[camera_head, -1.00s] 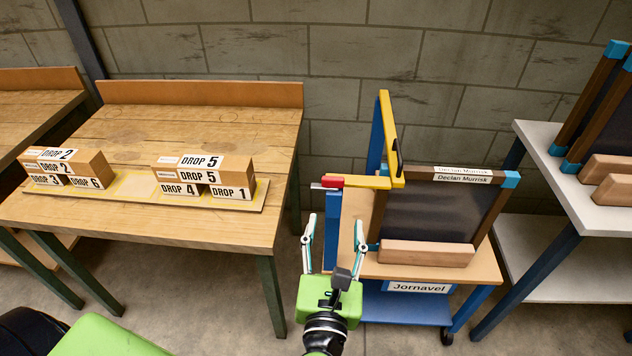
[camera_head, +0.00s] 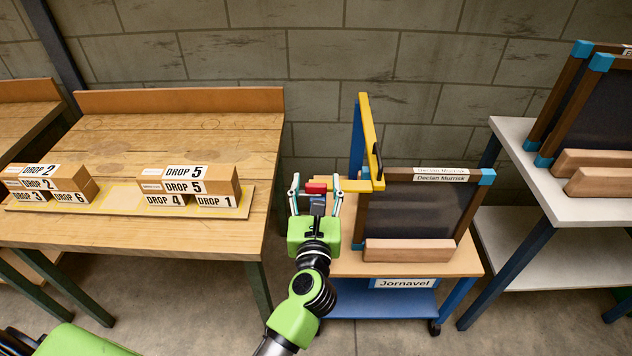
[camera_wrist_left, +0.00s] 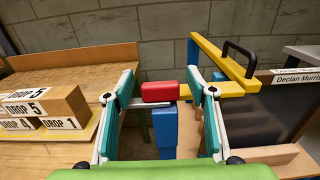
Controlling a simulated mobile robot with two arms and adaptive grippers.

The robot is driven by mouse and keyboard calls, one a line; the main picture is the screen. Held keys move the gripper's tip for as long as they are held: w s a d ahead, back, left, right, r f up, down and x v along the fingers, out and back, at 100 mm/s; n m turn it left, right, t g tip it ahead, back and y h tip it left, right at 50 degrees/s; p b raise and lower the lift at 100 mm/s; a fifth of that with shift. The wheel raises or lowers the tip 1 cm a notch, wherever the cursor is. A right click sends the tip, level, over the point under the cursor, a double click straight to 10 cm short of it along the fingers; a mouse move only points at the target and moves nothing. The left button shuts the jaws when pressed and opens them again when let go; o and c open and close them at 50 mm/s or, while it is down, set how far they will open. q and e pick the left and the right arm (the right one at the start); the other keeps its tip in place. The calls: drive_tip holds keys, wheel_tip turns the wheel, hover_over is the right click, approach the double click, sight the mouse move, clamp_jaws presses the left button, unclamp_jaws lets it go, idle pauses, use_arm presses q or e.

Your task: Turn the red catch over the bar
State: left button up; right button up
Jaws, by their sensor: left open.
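The red catch (camera_head: 316,187) sits at the left end of the yellow bar (camera_head: 356,185), on top of a blue post. In the left wrist view the red catch (camera_wrist_left: 159,91) lies between my open fingers, a little beyond their tips or level with them; I cannot tell if either touches it. The yellow bar (camera_wrist_left: 218,88) runs off to its right, and the blue post (camera_wrist_left: 165,128) stands below. My left gripper (camera_head: 315,190) is open, with one finger on each side of the catch. My right gripper is not in view.
The blue trolley, labelled Jornavel (camera_head: 403,283), carries a dark framed board (camera_head: 412,209). A wooden table (camera_head: 140,233) with several labelled DROP boxes (camera_head: 188,185) stands at left. A grey table (camera_head: 580,205) with more boards stands at right.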

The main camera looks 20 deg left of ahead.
use_arm(q)
drive_tip(key=shift+w+a, duration=0.1)
drive_tip(key=shift+w, duration=0.1)
drive_tip(key=c, duration=1.1)
